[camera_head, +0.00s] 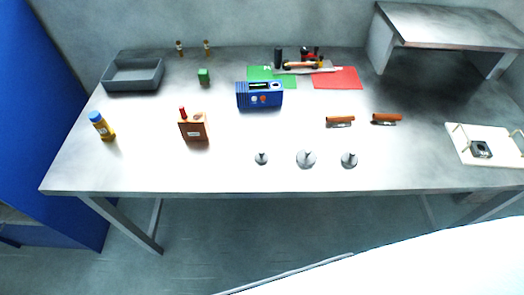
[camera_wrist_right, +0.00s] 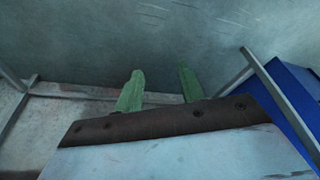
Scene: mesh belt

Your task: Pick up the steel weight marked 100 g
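Three steel weights stand in a row near the front edge of the table: a small left weight (camera_head: 261,158), a larger middle weight (camera_head: 306,158) and a right weight (camera_head: 349,159). Their markings are too small to read, so I cannot tell which is the 100 g one. In the right wrist view my right gripper (camera_wrist_right: 160,92) shows two green fingers spread apart with nothing between them. No weight shows in that view. My left gripper is in neither view.
On the steel table (camera_head: 225,176) stand a grey tray (camera_head: 133,76), a yellow bottle with blue cap (camera_head: 102,126), a reddish-brown box (camera_head: 192,127), a blue device (camera_head: 259,96), two orange-handled items (camera_head: 340,121) and a white board (camera_head: 480,158). A raised shelf (camera_head: 450,28) stands back right. The front strip around the weights is clear.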

